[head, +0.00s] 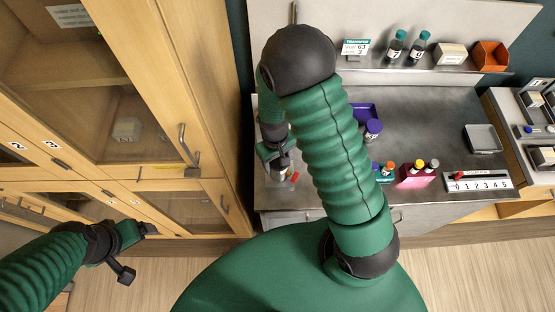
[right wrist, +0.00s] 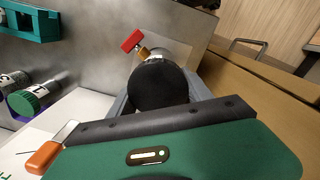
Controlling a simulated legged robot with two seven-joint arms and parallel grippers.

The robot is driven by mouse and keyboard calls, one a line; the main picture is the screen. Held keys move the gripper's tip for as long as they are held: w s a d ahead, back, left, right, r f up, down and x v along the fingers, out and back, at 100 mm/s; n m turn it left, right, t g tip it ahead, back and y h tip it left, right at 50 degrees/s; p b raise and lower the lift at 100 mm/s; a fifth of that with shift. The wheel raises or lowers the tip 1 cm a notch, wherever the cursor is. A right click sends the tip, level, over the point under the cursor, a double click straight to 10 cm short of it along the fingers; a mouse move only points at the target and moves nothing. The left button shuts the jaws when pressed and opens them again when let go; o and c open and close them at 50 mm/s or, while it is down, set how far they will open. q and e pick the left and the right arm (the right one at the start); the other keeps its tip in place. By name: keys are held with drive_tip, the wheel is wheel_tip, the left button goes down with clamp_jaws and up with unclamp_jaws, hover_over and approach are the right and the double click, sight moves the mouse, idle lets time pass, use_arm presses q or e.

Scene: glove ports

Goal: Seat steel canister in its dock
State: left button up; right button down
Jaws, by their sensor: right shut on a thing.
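My right gripper (head: 281,168) reaches down to the left part of the steel bench. In the right wrist view its two grey fingers (right wrist: 160,100) are shut on the steel canister, on either side of its round black top (right wrist: 158,85). The black top and the fingers hide most of the canister's body. Just beyond it show a red lever (right wrist: 131,41) and a small brass-coloured piece; I cannot tell whether they belong to the canister or its dock. The dock itself is not clearly visible. My left gripper (head: 138,252) is open and empty, low at the left, in front of the cabinets.
A purple tray (head: 364,109), a purple-capped vial (head: 373,128), a pink rack (head: 417,177) and a numbered strip (head: 478,182) are right of my right arm. A metal tray (head: 482,138) lies further right. A wooden cabinet (head: 185,100) stands close at the left.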

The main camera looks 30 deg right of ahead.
drive_tip(key=shift+w+d+r+p, duration=0.1)
drive_tip(key=shift+r+p, duration=0.2)
drive_tip(key=shift+r, duration=0.05)
drive_tip(key=shift+r+p, duration=0.45)
drive_tip(key=shift+r, duration=0.05)
idle(0.5)
drive_tip(key=shift+d+f+b, duration=0.1)
drive_tip(key=shift+f+b, duration=0.8)
drive_tip(key=shift+f, duration=0.35)
idle(0.4)
drive_tip(key=c, duration=0.7)
unclamp_jaws()
